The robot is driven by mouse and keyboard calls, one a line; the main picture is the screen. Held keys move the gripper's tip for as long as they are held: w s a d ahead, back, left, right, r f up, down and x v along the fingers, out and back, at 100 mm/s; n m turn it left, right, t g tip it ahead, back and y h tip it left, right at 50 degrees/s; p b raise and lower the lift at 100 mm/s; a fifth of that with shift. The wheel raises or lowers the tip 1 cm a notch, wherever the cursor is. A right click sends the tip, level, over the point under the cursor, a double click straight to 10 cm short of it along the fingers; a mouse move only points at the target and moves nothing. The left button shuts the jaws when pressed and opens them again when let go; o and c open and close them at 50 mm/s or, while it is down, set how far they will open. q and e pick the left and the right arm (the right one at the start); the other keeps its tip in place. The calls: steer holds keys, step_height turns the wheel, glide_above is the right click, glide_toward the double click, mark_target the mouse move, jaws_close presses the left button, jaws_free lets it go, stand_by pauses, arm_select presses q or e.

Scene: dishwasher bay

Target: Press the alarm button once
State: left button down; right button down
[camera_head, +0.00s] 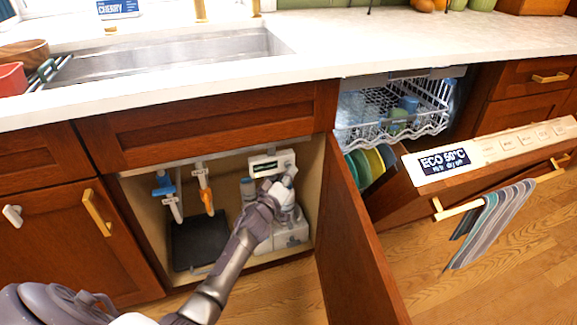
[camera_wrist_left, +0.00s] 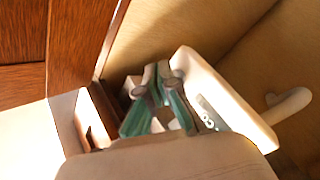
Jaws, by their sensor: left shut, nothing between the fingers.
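A white control unit (camera_head: 272,163) with a small display is mounted at the back of the open sink cabinet. My left arm reaches into the cabinet, and my left gripper (camera_head: 287,176) is at the unit's right lower side, in front of it. In the left wrist view the gripper (camera_wrist_left: 157,76) is shut and empty, its teal fingers together beside the white unit (camera_wrist_left: 230,98). I cannot make out the alarm button itself, nor whether the fingertips touch the unit. My right gripper is not in view.
The open cabinet door (camera_head: 352,235) stands close to the right of my arm. Inside are a blue-handled valve (camera_head: 163,184), an orange-handled valve (camera_head: 205,195), a dark mat (camera_head: 198,243) and a white appliance (camera_head: 291,232). The dishwasher door (camera_head: 490,150) is open at right.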

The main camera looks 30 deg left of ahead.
arm_select(q)
steer(key=shift+w+a, duration=0.3)
steer(key=shift+a, duration=0.05)
stand_by(0.9)
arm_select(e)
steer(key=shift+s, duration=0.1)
arm_select(q)
steer(key=shift+s+d+p, duration=0.45)
steer(key=shift+s+d, duration=0.15)
steer(key=shift+d, duration=0.05)
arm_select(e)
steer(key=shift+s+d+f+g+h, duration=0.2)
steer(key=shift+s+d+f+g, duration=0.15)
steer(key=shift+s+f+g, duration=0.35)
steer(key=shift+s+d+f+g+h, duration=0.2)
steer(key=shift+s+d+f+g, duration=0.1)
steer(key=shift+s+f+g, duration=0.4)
arm_select(q)
steer(key=shift+d, duration=0.1)
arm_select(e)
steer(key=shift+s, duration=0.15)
